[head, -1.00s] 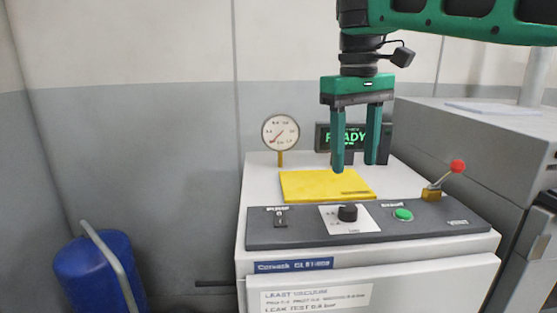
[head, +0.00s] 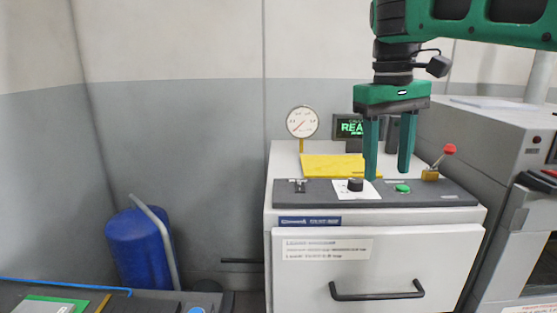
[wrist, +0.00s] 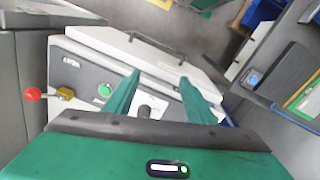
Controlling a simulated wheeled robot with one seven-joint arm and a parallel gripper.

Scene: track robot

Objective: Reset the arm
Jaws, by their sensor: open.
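My gripper (head: 387,178) is green with two long fingers. It is open and empty, hanging above the white machine with its fingers pointing down in the head view. It also shows in the wrist view (wrist: 160,88), with the black knob (wrist: 151,111) seen between its fingers. In the head view the fingers partly cover the yellow plate (head: 330,168) and the lit display (head: 350,128). The upper arm is bent in from the right.
The white machine (head: 290,255) carries a dark control panel with a black knob (head: 355,184), a green button (head: 403,188) and a red-tipped lever (head: 449,150). A round gauge (head: 302,122) stands behind. A blue cylinder (head: 140,250) stands left. A grey machine (head: 490,140) stands right.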

